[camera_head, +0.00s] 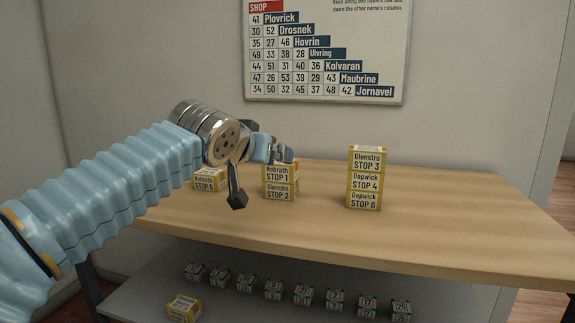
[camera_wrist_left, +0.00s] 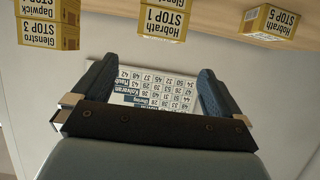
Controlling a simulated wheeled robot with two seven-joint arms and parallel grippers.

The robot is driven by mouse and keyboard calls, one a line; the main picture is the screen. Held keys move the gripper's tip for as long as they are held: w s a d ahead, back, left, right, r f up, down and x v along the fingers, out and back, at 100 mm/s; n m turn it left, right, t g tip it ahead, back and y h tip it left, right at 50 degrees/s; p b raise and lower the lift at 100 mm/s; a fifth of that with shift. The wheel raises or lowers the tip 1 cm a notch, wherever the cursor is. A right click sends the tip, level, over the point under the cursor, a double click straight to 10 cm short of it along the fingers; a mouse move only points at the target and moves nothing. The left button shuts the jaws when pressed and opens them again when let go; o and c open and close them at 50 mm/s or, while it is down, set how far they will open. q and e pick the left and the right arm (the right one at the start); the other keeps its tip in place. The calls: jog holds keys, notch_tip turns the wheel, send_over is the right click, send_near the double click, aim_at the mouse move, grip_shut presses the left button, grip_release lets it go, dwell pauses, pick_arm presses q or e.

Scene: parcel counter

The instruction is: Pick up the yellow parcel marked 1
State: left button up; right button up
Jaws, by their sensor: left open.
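The yellow parcel marked STOP 1 (camera_head: 278,174) sits on top of the yellow parcel marked STOP 2 (camera_head: 279,192), in the middle of the counter. It shows upside down at the top of the left wrist view (camera_wrist_left: 163,18). My left gripper (camera_head: 263,180) is open and empty, its fingers spread, in front of the stack in the head view. One finger overlaps the top of the STOP 1 parcel in the picture. In the left wrist view the open jaws (camera_wrist_left: 157,70) show nothing between them but the wall chart behind. My right gripper is out of view.
A three-high stack, STOP 3 (camera_head: 367,161), STOP 4 (camera_head: 364,182) and STOP 6 (camera_head: 363,200), stands to the right. The STOP 5 parcel (camera_wrist_left: 270,24) stands left of the middle stack in the head view. The wooden counter (camera_head: 470,205) is clear at right. Several small boxes line the shelf below.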

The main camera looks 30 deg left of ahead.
aim_at(279, 163)
pick_arm(q)
jog(key=p+x, duration=0.2)
jog(key=x, duration=1.1)
jog(key=shift+w+a+f, duration=0.1)
jog(key=shift+w+f, duration=0.2)
jog(key=shift+f, duration=0.05)
jog(key=c, duration=0.7)
jog(key=shift+c, duration=0.8)
jog(key=shift+r, duration=0.15)
